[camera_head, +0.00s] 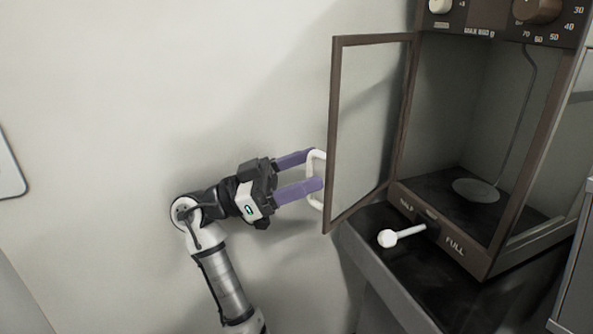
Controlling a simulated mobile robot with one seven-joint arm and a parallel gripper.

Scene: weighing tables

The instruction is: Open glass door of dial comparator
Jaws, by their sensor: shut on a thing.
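The dial comparator (480,262) stands on a dark-topped table at the right. Its brown-framed glass door (331,130) is swung wide open to the left, hinged on the left front edge of the case. A white loop handle (314,160) sits on the outer face of the door. My gripper (316,170) comes from the left with its two purple fingers at the handle and is shut on it. The exact finger contact is partly hidden by the handle and door edge. Inside the open case a round pan (476,190) is visible.
A white lever knob (388,238) sticks out at the comparator's lower front, between the HALF and FULL labels. Dials (537,8) are on top. The dark table (400,285) carries the comparator.

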